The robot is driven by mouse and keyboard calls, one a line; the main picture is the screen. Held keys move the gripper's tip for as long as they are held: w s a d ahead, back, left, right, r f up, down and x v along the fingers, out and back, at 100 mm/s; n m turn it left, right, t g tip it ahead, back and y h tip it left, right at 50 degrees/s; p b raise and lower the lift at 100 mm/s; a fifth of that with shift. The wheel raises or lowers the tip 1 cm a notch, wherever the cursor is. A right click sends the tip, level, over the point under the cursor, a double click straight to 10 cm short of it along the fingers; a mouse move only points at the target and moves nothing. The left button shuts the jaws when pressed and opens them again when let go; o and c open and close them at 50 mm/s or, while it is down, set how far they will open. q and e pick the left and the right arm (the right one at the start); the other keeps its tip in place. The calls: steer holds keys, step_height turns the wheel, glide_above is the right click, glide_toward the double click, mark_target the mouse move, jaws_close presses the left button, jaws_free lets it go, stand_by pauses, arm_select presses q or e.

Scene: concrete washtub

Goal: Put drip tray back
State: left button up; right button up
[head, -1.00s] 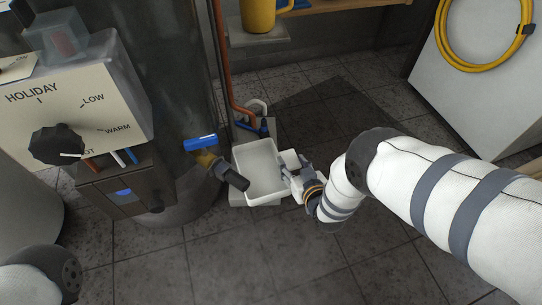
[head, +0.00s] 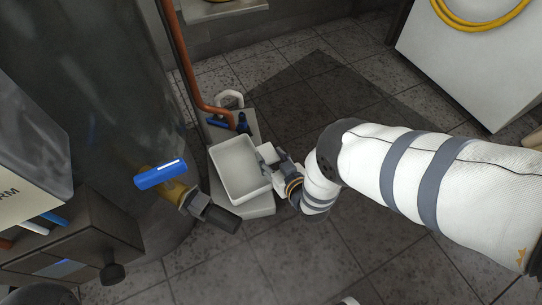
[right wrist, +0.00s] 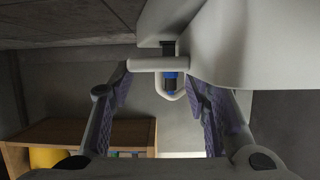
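The drip tray (head: 232,181), a white open rectangular tub, is at a low grey block (head: 262,203) beside the tank, with the valve outlet near its left front corner. It looks empty. My right gripper (head: 268,156) is at the tray's right rim. In the right wrist view, its fingers (right wrist: 160,88) are spread wide apart, with a pale tray-like surface (right wrist: 235,40) close at upper right. Whether a finger touches the rim is unclear. My left gripper is out of view.
A brass valve with a blue lever (head: 160,174) and dark outlet (head: 222,217) stands at the tray's left. A copper pipe (head: 184,55) descends behind it. A white hook-shaped fitting (head: 231,97) is behind the tray. Tiled floor (head: 310,255) is open in front.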

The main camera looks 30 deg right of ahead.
steer(key=o, duration=0.4)
steer(key=shift+r, duration=0.15)
arm_select(q)
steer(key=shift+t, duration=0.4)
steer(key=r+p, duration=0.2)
steer(key=p, duration=0.1)
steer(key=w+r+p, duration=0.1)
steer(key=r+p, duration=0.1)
steer(key=p, duration=0.1)
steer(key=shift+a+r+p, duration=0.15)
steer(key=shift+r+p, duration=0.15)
steer(key=shift+p, duration=0.05)
arm_select(e)
steer(key=v, duration=1.2)
steer(key=shift+d, duration=0.1)
